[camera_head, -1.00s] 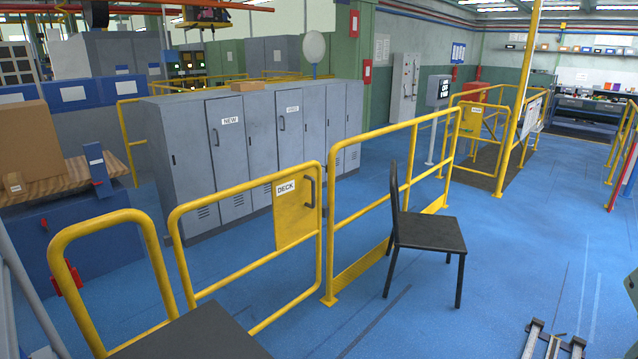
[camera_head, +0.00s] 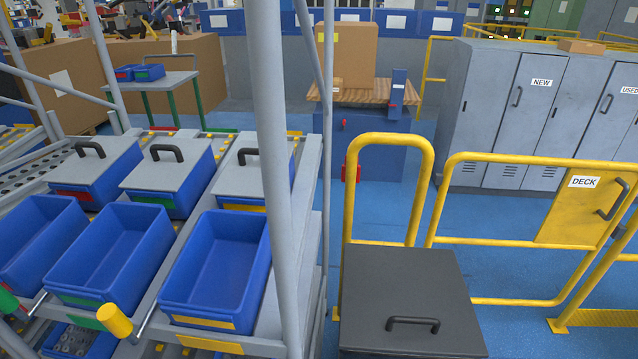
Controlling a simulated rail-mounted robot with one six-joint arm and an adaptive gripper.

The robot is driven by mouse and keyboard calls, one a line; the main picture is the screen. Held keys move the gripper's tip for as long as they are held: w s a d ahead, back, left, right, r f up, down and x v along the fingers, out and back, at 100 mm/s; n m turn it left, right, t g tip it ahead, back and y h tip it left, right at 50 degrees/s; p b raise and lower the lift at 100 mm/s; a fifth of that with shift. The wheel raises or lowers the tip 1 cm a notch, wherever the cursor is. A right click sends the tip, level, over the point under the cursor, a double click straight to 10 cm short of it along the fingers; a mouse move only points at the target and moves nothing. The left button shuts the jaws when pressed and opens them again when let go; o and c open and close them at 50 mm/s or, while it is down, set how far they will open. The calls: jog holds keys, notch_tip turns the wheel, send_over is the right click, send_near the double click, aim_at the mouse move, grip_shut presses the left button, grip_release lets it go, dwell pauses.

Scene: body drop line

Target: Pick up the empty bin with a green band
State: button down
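The blue open bin with a green band (camera_head: 125,250) is the middle one of three open bins at the front of a sloped rack, left of centre. Its inside looks empty, and part of its green band shows low on its front. Right of it is an open, empty-looking blue bin with a yellow band (camera_head: 222,262). Left of it is another open blue bin (camera_head: 32,245), cut by the frame edge, its band not clearly seen. Behind them, a lidded bin with a green band (camera_head: 172,178) stands between red-band and yellow-band lidded bins. My gripper is not in view.
A grey rack post (camera_head: 272,160) rises right of the bins. A yellow handle (camera_head: 115,320) sticks out before the green-band bin. A black lidded box (camera_head: 408,300) and yellow railings (camera_head: 500,158) stand to the right. Blue floor shows beyond.

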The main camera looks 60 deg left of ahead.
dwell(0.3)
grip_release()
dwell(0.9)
